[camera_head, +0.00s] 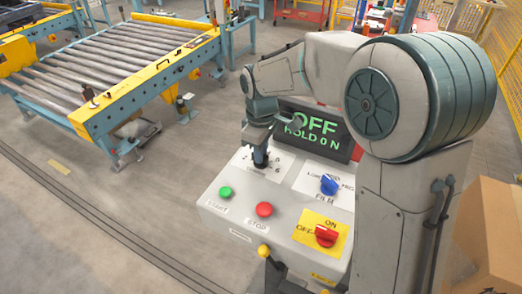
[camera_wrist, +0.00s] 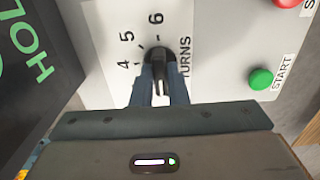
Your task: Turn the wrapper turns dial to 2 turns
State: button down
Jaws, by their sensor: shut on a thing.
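The wrapper turns dial (camera_wrist: 158,56) is a black knob on a white plate (camera_wrist: 110,18) marked TURNS; the numbers 4, 5 and 6 show in the wrist view. My gripper (camera_wrist: 161,74) is shut on the dial, with one finger on each side of it. In the head view my gripper (camera_head: 261,150) reaches down onto the dial from above, and mostly hides it. The lower numbers are covered by my gripper, and I cannot tell which number the dial points to.
The grey control box (camera_head: 228,207) also carries a green START button (camera_head: 225,192), a red STOP button (camera_head: 264,210), a blue film knob (camera_head: 329,184) and a red ON/OFF switch (camera_head: 326,236). Its display (camera_head: 315,127) reads OFF and HOLD 0 N. A roller conveyor (camera_head: 140,55) stands at left.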

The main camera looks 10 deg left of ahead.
jog(key=shift+r, duration=0.1)
dwell(0.3)
jog(key=c, duration=1.4)
grip_release()
jog(key=shift+c, duration=0.2)
notch_tip(320, 180, up, 14)
jog(key=s+d+f+m+t, duration=0.1)
jog(key=s+d+f+m, duration=0.2)
jog(key=s+d, duration=0.3)
jog(key=s+d+f+m+t, duration=0.1)
jog(key=s+d+f+m, duration=0.2)
jog(key=s+d+m, duration=0.3)
jog(key=s+d+f+m+t, duration=0.1)
jog(key=s+d+f+m, duration=0.2)
jog(key=d, duration=0.7)
jog(key=shift+s+d+f+m, duration=0.1)
jog(key=shift+s+d+m, duration=0.05)
jog(key=shift+s+m, duration=0.5)
jog(key=shift+s+d+m, duration=0.1)
jog(key=shift+s+m, duration=0.35)
jog(key=shift+s, duration=0.35)
